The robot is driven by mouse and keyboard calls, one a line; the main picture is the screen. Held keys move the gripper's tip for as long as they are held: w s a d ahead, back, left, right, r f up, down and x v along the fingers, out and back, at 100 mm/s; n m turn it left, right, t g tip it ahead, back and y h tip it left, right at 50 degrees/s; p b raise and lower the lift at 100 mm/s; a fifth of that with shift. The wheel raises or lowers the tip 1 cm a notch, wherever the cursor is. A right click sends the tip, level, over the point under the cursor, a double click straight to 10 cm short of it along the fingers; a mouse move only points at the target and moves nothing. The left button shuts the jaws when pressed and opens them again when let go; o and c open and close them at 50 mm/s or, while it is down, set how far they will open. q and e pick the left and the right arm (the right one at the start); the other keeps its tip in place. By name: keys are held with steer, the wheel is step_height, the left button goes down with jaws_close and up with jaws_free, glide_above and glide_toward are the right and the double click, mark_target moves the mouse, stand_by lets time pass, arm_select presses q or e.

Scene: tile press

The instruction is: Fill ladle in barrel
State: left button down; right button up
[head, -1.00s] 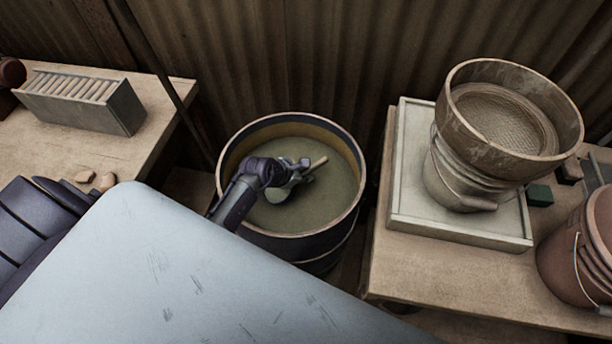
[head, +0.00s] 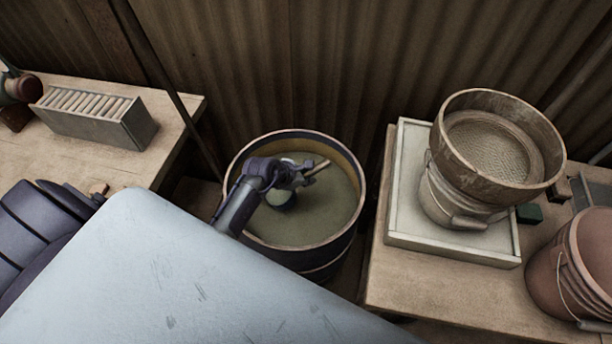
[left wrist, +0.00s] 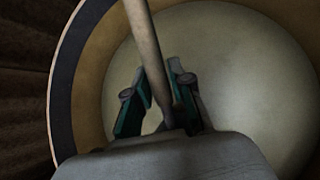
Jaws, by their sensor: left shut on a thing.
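The dark barrel (head: 337,255) stands between two tables, with grey-green liquid (head: 325,215) inside. My left gripper (head: 297,177) is over the barrel's opening and is shut on the ladle's wooden handle (head: 318,167). The handle's end sticks out to the upper right of the fingers. The ladle's round bowl (head: 283,203) shows below the gripper, at or near the liquid; how full it is I cannot tell. In the left wrist view the handle (left wrist: 147,50) runs between the fingers (left wrist: 160,100), with the barrel rim (left wrist: 64,110) at the left. My right gripper is not in view.
A brown bucket (head: 560,265) stands at the right edge. A slotted rack (head: 125,132) is on the left table (head: 50,150). A corrugated wall (head: 330,60) is behind.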

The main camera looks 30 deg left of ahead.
arm_select(q)
steer(key=shift+w+r+p, duration=0.1)
steer(key=shift+r+p, duration=0.5)
steer(key=shift+r, duration=0.3)
steer(key=shift+g, duration=0.3)
step_height(320, 180, up, 5)
steer(key=p, duration=0.5)
steer(key=shift+w+f, duration=0.1)
steer(key=shift+f, duration=0.1)
steer(key=shift+g+y, duration=0.3)
steer(key=shift+y, duration=0.1)
step_height(320, 180, up, 5)
steer(key=p, duration=0.5)
steer(key=shift+w+d+f, duration=0.1)
steer(key=shift+w+f, duration=0.05)
steer(key=shift+r+p, duration=0.5)
steer(key=shift+p, duration=0.1)
